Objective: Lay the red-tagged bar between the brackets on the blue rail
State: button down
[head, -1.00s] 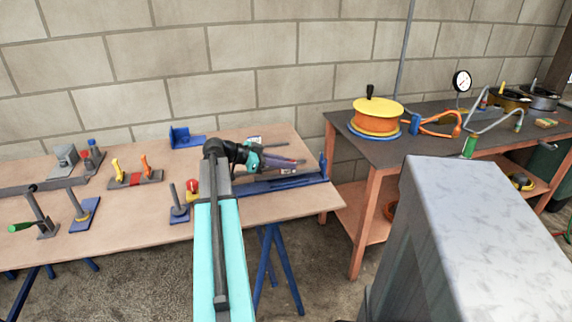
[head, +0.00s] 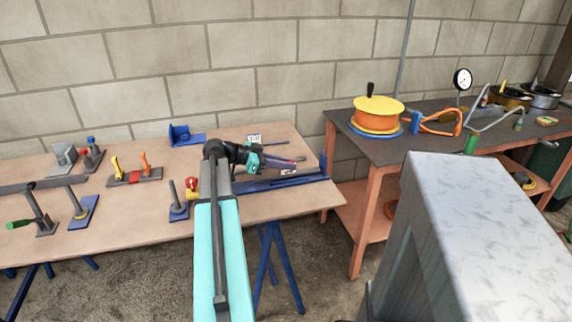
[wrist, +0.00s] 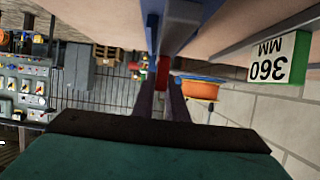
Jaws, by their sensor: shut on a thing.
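My gripper (wrist: 162,90) is shut on a bar with a red part (wrist: 162,70) between its fingertips in the wrist view. In the head view my gripper (head: 282,162) reaches right, low over the blue rail (head: 268,186) at the right end of the wooden table. A red spot shows near its tips. The rail's upright bracket (head: 323,162) stands at its right end. My arm and gripper hide much of the bar and part of the rail. I cannot tell whether the bar touches the rail.
A dark bench with an orange reel (head: 377,116) is to the right.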

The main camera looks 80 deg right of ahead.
jog(key=shift+f+b, duration=0.45)
jog(key=shift+f, duration=0.15)
jog(key=c, duration=1.7)
grip_release()
jog(key=shift+r, duration=0.95)
jog(key=shift+s+a+r, duration=0.1)
jog(key=shift+a+r, duration=0.6)
jog(key=shift+r, duration=0.15)
jog(key=shift+s+a+r+b, duration=0.25)
jog(key=shift+a+b, duration=0.45)
jog(key=shift+a, duration=1.7)
jog(key=shift+s+a+r+b, duration=0.15)
jog(key=shift+s+a+b, duration=0.4)
jog(key=shift+a, duration=1.85)
jog(key=shift+s+a+r+b, duration=0.2)
jog(key=shift+a+b, duration=0.65)
jog(key=shift+a, duration=1.55)
